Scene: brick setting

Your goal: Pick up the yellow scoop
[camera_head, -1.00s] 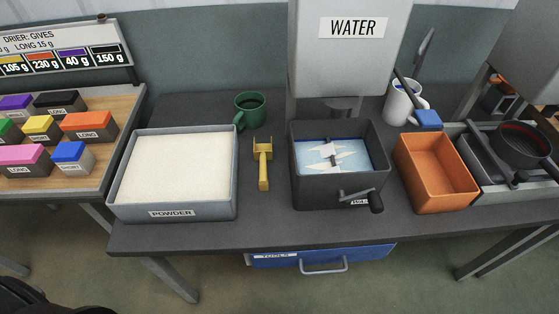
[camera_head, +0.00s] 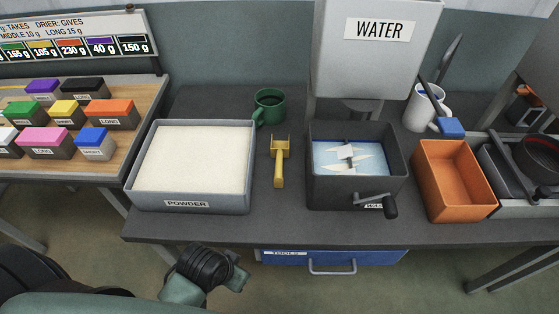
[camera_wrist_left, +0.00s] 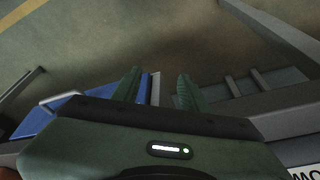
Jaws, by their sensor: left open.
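The yellow scoop (camera_head: 279,163) lies on the dark grey bench between the powder tray (camera_head: 248,183) and the dark mixing box (camera_head: 359,191). Its handle points to the bench's front edge. My left gripper (camera_wrist_left: 158,88) is open and empty in the left wrist view, with its two green fingers apart over floor and a blue drawer. In the head view my left wrist is in front of the bench, below the powder tray and left of the scoop, apart from both. The scoop does not clearly show in the left wrist view. My right gripper is not in view.
A green mug (camera_head: 270,104) stands behind the scoop. The water tank (camera_head: 378,65) is behind the mixing box, whose crank (camera_head: 388,205) sticks out in front. An orange bin (camera_head: 455,177) is at the right. The blue tools drawer (camera_head: 375,258) is under the bench front.

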